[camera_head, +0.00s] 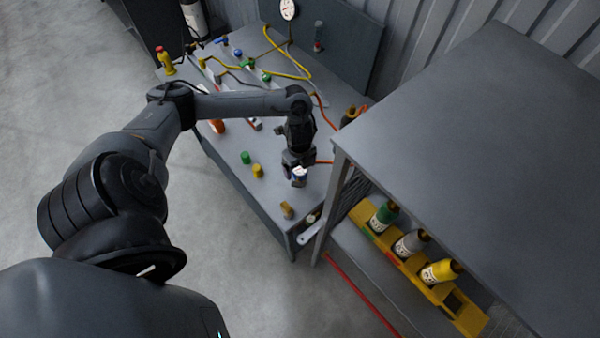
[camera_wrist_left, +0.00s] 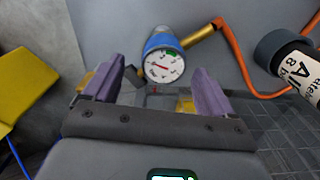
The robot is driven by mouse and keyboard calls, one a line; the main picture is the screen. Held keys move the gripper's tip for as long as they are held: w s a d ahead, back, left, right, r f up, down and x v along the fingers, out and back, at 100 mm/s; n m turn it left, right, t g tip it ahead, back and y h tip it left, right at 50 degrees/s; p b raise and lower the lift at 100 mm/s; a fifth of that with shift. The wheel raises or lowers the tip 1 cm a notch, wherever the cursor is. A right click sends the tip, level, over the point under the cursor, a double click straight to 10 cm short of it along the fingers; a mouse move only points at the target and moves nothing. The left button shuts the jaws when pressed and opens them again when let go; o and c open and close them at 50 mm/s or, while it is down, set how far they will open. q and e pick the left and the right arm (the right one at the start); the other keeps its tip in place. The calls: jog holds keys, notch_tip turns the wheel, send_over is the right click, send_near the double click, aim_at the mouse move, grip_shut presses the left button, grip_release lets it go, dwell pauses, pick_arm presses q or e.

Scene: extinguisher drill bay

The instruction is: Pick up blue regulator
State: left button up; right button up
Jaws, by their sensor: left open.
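My right gripper is not in view.
An orange hose (camera_wrist_left: 240,62) and a labelled bottle (camera_wrist_left: 300,70) lie close on the right in the wrist view. Green (camera_head: 245,157), yellow (camera_head: 258,171) and tan (camera_head: 287,210) small parts stand on the bench. A grey shelf (camera_head: 470,110) with a yellow bottle rack (camera_head: 412,283) stands at right.

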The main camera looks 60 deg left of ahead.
aim_at(300, 169)
pick_arm(q)
jog(key=shift+w+a+f, duration=0.1)
jog(key=shift+f, duration=1.3)
jog(key=shift+w+a+f, duration=0.1)
jog(key=shift+f, duration=1.3)
jog(key=c, duration=1.2)
notch_tip(300, 169, up, 9)
jog(key=shift+p, duration=0.45)
jog(key=shift+c, duration=0.2)
jog(key=shift+r, duration=0.55)
